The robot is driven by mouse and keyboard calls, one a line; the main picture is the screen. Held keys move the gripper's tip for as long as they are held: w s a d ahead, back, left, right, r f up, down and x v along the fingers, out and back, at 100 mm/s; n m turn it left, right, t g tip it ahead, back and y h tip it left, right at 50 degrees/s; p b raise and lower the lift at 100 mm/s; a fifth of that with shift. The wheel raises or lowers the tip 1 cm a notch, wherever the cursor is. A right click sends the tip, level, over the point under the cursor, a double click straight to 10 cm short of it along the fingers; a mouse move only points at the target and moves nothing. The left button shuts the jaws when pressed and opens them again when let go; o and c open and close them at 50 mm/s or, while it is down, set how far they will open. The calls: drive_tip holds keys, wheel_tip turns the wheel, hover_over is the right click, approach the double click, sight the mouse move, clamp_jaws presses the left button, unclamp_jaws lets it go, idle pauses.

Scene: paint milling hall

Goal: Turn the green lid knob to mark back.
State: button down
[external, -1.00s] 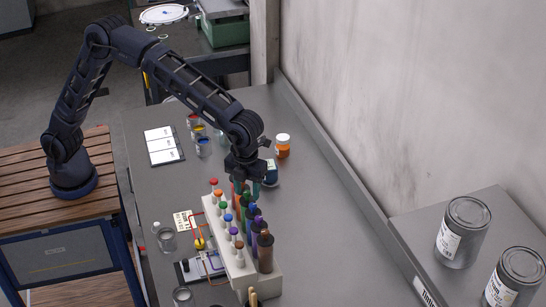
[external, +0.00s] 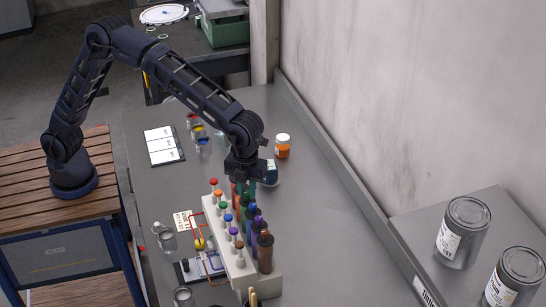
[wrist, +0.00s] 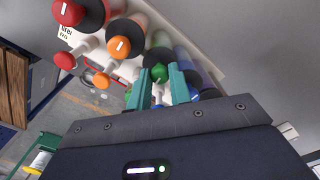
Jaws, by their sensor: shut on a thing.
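My gripper (wrist: 158,74) points down over the far end of the white rack (external: 236,266), its teal fingers shut on the green lid knob (wrist: 159,73). In the wrist view the knob sits between the two fingertips, and a small pale mark shows on its top, too small to read exactly. In the external view my gripper (external: 245,188) hides the knob. The neighbouring orange lid knob (wrist: 119,47) and red lid knob (wrist: 68,12) carry white marks.
A row of small coloured knobs (external: 222,206) stands along the rack's left side. A brown bottle (external: 265,250) stands at its near end. An orange jar (external: 282,148) and a dark blue jar (external: 271,174) stand behind the gripper. The table to the right is clear.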

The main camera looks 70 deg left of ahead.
drive_tip(key=n, duration=0.8)
drive_tip(key=shift+n, duration=0.4)
drive_tip(key=n, duration=0.4)
drive_tip(key=shift+n, duration=0.3)
drive_tip(key=n, duration=1.2)
drive_tip(key=shift+r+n, duration=0.1)
drive_tip(key=shift+n, duration=0.2)
drive_tip(key=n, duration=0.4)
drive_tip(key=shift+n, duration=2.2)
